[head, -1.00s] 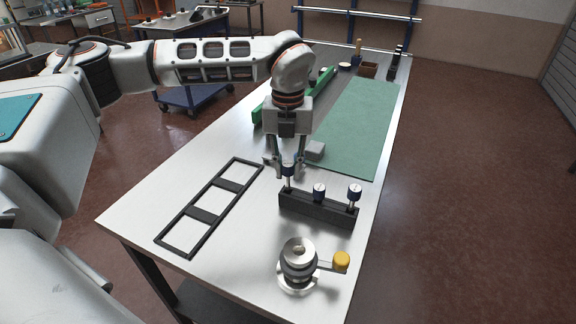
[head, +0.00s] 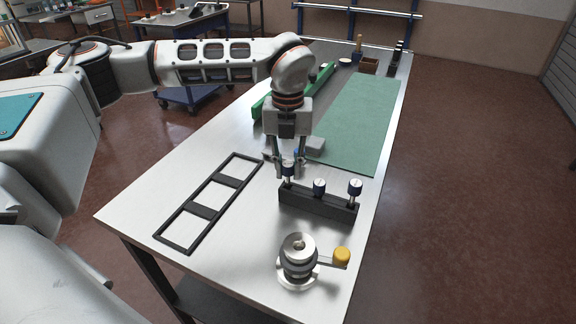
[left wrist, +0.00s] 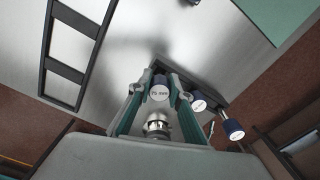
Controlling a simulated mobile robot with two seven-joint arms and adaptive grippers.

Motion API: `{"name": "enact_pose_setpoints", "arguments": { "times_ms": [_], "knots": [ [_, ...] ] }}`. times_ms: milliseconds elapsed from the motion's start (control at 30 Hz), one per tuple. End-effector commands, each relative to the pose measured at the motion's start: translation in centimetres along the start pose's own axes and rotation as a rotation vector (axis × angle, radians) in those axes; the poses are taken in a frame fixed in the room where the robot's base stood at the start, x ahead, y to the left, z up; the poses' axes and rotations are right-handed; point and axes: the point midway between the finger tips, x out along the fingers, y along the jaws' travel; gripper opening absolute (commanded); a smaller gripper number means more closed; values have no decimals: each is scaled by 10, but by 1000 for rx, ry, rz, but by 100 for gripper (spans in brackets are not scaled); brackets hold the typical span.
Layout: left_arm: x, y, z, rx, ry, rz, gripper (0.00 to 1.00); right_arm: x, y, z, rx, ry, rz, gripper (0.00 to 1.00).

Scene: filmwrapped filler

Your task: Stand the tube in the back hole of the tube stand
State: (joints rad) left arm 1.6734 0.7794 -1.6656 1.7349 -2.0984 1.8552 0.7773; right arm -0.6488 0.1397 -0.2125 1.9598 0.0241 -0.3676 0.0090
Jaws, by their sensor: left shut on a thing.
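A tube with a blue cap and pale round top (head: 288,169) is between the fingers of my left gripper (head: 289,172), which is shut on it. It is upright at the left end of the black tube stand (head: 310,204); I cannot tell how deep its lower end sits. In the left wrist view the cap (left wrist: 159,92) is between both fingers. Two more blue-capped pieces stand in the stand, one in the middle (head: 319,186) and one at the right end (head: 355,188). My right gripper is not in view.
A black frame with three openings (head: 206,212) lies left of the stand. A round metal device (head: 298,257) with a yellow knob (head: 342,256) stands in front. A green mat (head: 357,125) and green rail (head: 262,108) lie behind.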

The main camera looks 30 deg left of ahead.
Motion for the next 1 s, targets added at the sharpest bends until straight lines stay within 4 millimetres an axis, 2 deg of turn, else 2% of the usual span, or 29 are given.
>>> {"name": "enact_pose_setpoints", "arguments": {
  "times_ms": [667,700,767,1000],
  "knots": [
    [12,0,0,0,1,0,0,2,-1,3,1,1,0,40],
    [11,0,0,-1,1,0,27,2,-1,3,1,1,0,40],
    [11,0,0,0,1,0,39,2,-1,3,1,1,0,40],
    [11,0,0,0,0,0,39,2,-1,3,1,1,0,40]
  ]
}}
